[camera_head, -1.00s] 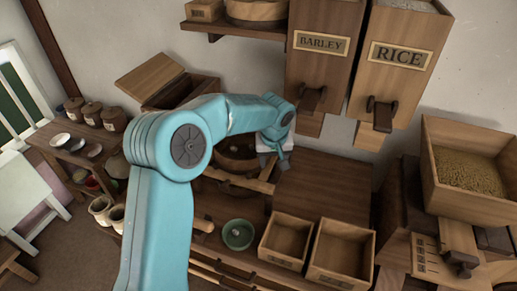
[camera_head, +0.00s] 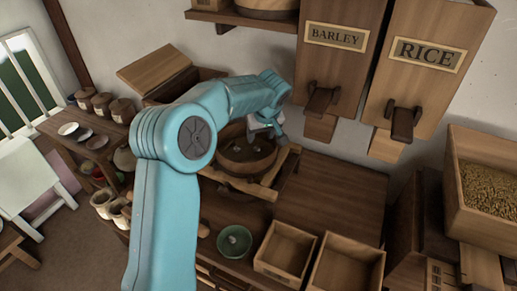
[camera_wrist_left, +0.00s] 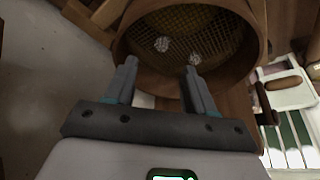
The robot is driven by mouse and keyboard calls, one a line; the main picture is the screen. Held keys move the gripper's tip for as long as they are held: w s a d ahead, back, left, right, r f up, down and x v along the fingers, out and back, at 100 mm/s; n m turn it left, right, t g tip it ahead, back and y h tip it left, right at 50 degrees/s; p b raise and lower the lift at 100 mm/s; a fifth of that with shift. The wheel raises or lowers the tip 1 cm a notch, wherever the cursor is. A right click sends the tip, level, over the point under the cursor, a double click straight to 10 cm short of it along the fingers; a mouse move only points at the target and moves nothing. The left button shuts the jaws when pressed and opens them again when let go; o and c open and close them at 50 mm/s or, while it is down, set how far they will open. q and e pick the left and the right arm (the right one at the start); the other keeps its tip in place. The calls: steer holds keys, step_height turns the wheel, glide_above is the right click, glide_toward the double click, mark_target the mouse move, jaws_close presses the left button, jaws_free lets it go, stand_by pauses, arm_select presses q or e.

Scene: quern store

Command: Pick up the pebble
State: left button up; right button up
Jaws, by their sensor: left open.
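A round wooden sieve (camera_head: 232,168) with a mesh bottom stands on the wooden bench. In the left wrist view, the sieve (camera_wrist_left: 262,40) shows two pale, rough lumps on its mesh. They look like pebbles: one pebble (camera_wrist_left: 161,44) lies ahead of the gap between the fingers, and another pebble (camera_wrist_left: 194,60) is close to the right fingertip in the picture. My left gripper (camera_wrist_left: 160,68) is open and empty, with its fingertips over the sieve's near side. In the head view my left gripper (camera_head: 281,137) is at the sieve's upper right side. My right gripper is out of view.
A green bowl (camera_head: 235,241) with a small pale thing inside stands in front of the sieve. Two empty wooden boxes (camera_head: 285,250) are right of it. Barley (camera_head: 336,37) and rice (camera_head: 425,52) bins hang behind. Bare bench top lies right of the sieve.

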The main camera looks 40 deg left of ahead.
mark_target(257, 148)
arm_select(q)
steer(key=shift+s+a+f, duration=0.1)
steer(key=shift+a+f, duration=0.05)
steer(key=shift+f, duration=0.3)
steer(key=shift+s+a+f, duration=0.1)
steer(key=shift+f, duration=0.35)
steer(key=p+x, duration=0.1)
steer(key=x, duration=0.4)
steer(key=shift+w+f, duration=0.1)
steer(key=shift+w, duration=0.05)
jaws_close()
